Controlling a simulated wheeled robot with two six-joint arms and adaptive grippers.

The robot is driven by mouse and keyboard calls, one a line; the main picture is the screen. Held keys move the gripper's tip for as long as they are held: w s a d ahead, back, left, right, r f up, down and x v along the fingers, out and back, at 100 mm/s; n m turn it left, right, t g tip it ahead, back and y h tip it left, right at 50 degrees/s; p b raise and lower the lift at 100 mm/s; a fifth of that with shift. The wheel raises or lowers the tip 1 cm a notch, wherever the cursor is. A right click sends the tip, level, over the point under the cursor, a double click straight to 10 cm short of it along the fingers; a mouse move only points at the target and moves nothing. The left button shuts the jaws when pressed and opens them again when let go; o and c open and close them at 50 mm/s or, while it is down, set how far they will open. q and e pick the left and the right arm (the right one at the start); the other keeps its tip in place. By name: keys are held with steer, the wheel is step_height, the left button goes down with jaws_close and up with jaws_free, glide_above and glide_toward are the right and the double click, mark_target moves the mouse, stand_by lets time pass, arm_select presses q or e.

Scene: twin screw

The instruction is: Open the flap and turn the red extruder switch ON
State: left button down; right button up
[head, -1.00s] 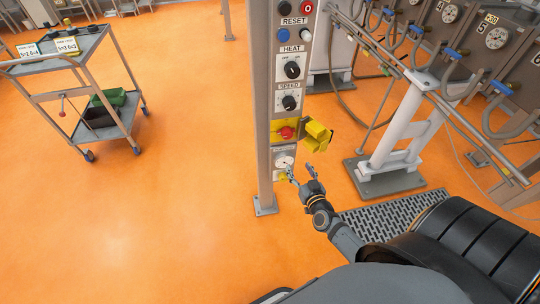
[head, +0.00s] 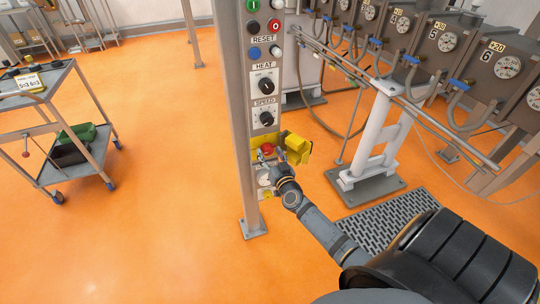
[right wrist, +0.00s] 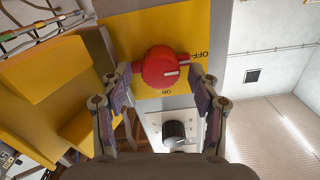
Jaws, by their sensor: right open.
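The red switch (head: 267,149) sits on a yellow plate low on the control post. It also shows in the right wrist view (right wrist: 160,66), with its white mark pointing right, towards the side with the OFF label. The yellow flap (head: 297,149) stands open to the right of the switch; it fills the left side of the right wrist view (right wrist: 48,72). My right gripper (head: 279,157) is open at the switch. In the right wrist view its fingers (right wrist: 165,84) stand on either side of the red knob; I cannot tell whether they touch it. My left gripper is out of view.
The HEAT (head: 265,86) and SPEED (head: 266,118) knobs are above. A trolley (head: 75,150) stands at the left, and a white stand (head: 375,150) at the right. The orange floor between trolley and post is clear.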

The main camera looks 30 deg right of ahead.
steer(key=shift+w, duration=0.1)
steer(key=c, duration=1.2)
